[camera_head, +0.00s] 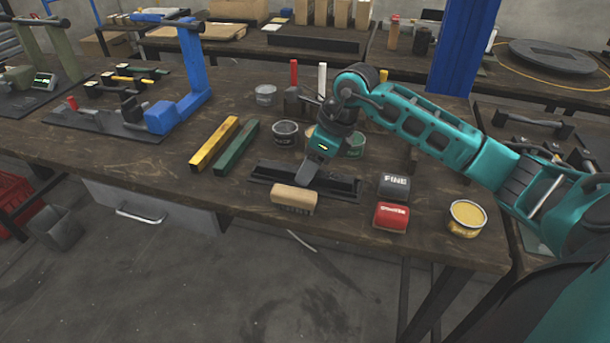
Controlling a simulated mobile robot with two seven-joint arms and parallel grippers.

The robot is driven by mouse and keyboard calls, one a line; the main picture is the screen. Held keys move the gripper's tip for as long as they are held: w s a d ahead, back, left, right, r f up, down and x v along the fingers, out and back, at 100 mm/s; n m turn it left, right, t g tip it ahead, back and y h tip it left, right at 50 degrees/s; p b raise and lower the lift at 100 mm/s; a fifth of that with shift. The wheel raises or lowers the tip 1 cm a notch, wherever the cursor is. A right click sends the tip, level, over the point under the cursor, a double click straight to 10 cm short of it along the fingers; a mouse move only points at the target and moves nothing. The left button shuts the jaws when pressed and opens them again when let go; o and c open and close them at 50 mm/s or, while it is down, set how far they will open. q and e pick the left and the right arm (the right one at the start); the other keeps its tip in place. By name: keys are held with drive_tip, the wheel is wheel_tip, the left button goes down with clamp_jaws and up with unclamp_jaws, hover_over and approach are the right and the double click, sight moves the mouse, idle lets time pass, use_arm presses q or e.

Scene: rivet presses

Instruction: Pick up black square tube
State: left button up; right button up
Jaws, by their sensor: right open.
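The black square tube (340,185) lies on the near wooden table, running left to right. It is just behind a tan wooden-backed brush (294,198). My right gripper (304,182) points down over the middle of the black tube and hides part of it. Its jaws are open; I cannot tell whether the fingers touch the tube or straddle it. My left gripper is not in view.
A yellow tube (214,144) and a green tube (237,147) lie to the left. Several cans stand behind the gripper. A dark block (394,186), a red block (391,216) and a yellow-topped can (466,218) are to the right. A blue press (190,85) stands at left.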

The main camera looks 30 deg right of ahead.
drive_tip(key=shift+w+a+f, duration=0.15)
drive_tip(key=shift+f, duration=0.4)
clamp_jaws()
